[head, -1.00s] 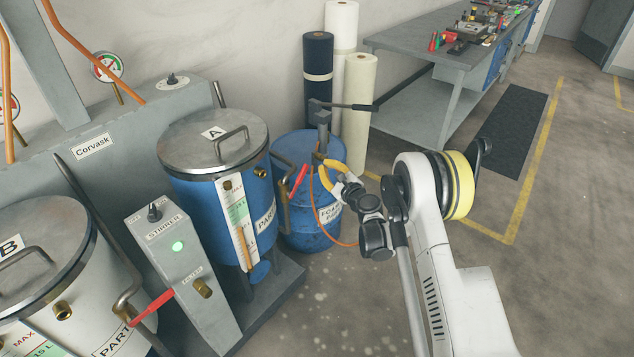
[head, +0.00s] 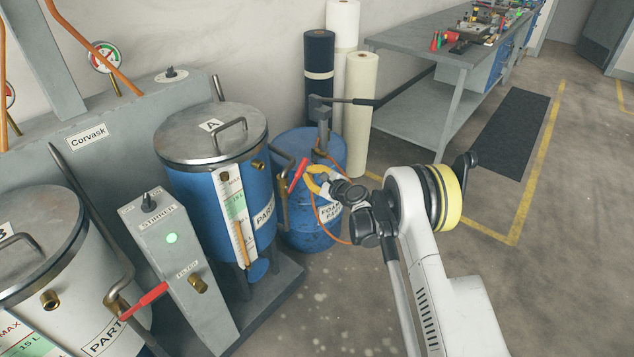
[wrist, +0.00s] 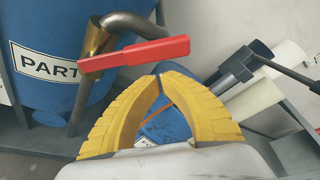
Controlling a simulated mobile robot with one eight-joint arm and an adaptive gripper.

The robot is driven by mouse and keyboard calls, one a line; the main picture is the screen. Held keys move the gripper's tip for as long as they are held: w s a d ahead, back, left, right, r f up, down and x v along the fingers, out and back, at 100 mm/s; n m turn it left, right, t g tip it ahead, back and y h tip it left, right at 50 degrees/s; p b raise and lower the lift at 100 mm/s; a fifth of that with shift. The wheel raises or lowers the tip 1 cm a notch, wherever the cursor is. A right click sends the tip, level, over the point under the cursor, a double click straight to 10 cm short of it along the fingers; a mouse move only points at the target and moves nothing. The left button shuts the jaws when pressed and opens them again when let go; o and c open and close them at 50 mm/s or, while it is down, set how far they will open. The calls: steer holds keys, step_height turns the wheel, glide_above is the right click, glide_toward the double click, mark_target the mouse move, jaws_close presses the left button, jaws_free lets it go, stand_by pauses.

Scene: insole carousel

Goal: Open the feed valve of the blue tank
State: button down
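The blue tank (head: 205,195) is marked A and has a grey lid. At its right side is the feed valve, with a red lever (head: 298,172) slanting up to the right on a bent pipe. In the wrist view the red lever (wrist: 140,54) runs nearly level across the pipe, next to a brass body (wrist: 97,40). My gripper (head: 312,184) is just right of the lever. In the wrist view the yellow fingers of my gripper (wrist: 161,74) meet at their tips, with nothing between them. The tips show just below the lever's right end; contact cannot be told.
A blue drum (head: 325,225) stands behind my gripper, with an orange hose hanging by it. Foam rolls (head: 357,115) stand behind the drum. Left are the switch box (head: 178,262) and the pale tank B (head: 40,245) with its own red lever (head: 143,301).

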mark_target(302, 168)
steer(key=shift+s+a+r, duration=0.3)
steer(key=shift+s+r, duration=0.1)
steer(key=shift+r, duration=0.15)
steer(key=shift+s+a+r, duration=0.15)
steer(key=shift+s+r, duration=0.05)
steer(key=shift+r, duration=0.25)
stand_by(0.3)
steer(key=shift+s+a+r, duration=0.3)
steer(key=shift+r, duration=0.2)
steer(key=shift+s+a+r, duration=0.25)
steer(key=shift+s+r, duration=0.05)
steer(key=shift+r, duration=0.15)
steer(key=shift+s+a+r, duration=0.45)
steer(key=shift+s+r, duration=0.1)
steer(key=shift+s, duration=0.1)
steer(key=shift+s+a+r, duration=0.15)
steer(key=shift+s+a, duration=0.15)
steer(key=shift+s+a, duration=0.1)
steer(key=shift+a, duration=0.05)
